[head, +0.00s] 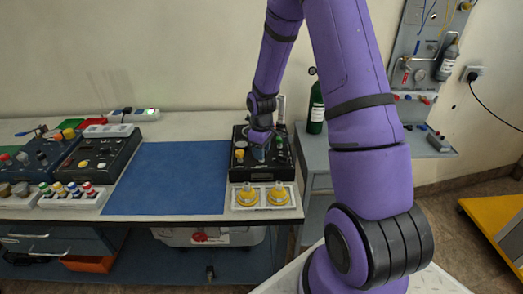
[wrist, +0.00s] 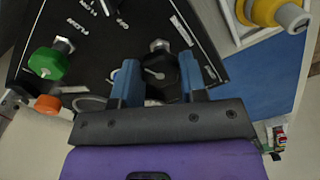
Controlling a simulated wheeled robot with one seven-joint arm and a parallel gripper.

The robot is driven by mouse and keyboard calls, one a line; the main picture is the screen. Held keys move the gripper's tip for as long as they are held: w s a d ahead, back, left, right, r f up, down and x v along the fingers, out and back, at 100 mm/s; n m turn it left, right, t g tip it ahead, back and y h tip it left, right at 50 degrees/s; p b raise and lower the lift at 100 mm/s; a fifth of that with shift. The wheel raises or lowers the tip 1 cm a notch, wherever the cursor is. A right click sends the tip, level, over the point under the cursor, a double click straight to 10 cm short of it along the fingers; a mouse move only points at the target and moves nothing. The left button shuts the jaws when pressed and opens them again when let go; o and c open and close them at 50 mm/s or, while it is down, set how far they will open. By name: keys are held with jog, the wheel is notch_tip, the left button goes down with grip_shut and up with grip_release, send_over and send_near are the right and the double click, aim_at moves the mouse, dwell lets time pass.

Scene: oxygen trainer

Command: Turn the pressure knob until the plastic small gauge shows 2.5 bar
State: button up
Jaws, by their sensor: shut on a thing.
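The black oxygen trainer panel (head: 235,171) stands at the right end of the bench; its face also fills much of the wrist view (wrist: 120,35). My gripper (wrist: 158,68) points down at the panel, its blue fingers on either side of a black knob (wrist: 160,72) with a pale pointer line, and is shut on it. I take this for the pressure knob; the nearby lettering is too blurred to be sure. In the head view my gripper (head: 259,150) hides this knob. The small gauge cannot be made out, and no reading shows.
A green knob (wrist: 47,64) and an orange knob (wrist: 47,104) sit beside my gripper. A white tray with two yellow parts (head: 263,197) stands before the panel. A blue mat (head: 165,178) lies clear to the left. A green bottle (head: 316,112) stands behind right.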

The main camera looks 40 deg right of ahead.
jog(key=m, duration=0.4)
jog(key=shift+m, duration=0.3)
jog(key=m, duration=0.4)
jog(key=shift+m, duration=0.3)
jog(key=m, duration=0.4)
jog(key=shift+m, duration=2)
jog(key=o, duration=0.9)
jog(key=shift+r, duration=0.15)
notch_tip(320, 180, up, 11)
jog(key=shift+f, duration=0.2)
